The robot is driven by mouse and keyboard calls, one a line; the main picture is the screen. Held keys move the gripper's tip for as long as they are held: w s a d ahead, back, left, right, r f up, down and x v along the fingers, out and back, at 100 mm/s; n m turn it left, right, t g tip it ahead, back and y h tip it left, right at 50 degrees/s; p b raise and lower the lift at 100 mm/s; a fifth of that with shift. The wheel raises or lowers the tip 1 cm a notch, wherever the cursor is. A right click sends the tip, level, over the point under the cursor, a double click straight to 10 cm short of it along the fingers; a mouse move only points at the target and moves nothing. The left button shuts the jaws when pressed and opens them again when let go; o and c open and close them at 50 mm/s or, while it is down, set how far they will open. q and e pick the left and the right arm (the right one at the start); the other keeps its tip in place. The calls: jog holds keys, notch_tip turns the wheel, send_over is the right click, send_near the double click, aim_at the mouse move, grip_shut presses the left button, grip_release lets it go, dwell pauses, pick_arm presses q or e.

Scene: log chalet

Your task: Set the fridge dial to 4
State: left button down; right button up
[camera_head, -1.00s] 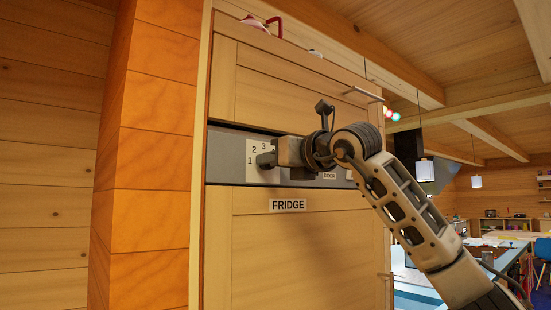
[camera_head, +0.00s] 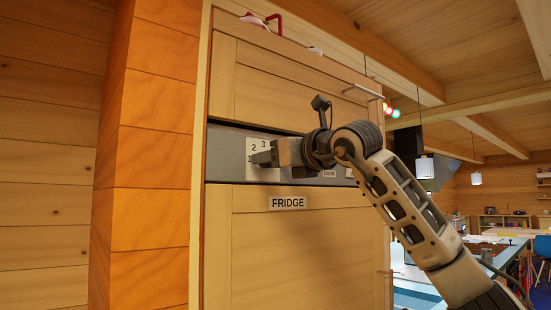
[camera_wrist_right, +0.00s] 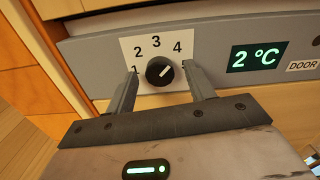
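My right gripper (camera_wrist_right: 161,70) is open, with one finger on each side of the dial and visible gaps between. In the head view my right gripper (camera_head: 262,157) is at the plate and hides the dial and part of the numbers. My left gripper is in neither view.
A green display (camera_wrist_right: 258,56) reading 2 °C and a DOOR label (camera_wrist_right: 302,65) are right of the dial on the grey panel (camera_head: 225,155). The FRIDGE label (camera_head: 288,203) is on the wooden door below. An orange wood pillar (camera_head: 150,150) stands close on the left.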

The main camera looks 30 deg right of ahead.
pick_arm(q)
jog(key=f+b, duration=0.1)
jog(key=b, duration=0.3)
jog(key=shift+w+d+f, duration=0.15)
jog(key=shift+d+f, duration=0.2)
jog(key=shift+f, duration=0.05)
pick_arm(e)
jog(key=s+d, duration=0.1)
jog(key=s, duration=1.5)
jog(key=shift+w, duration=0.1)
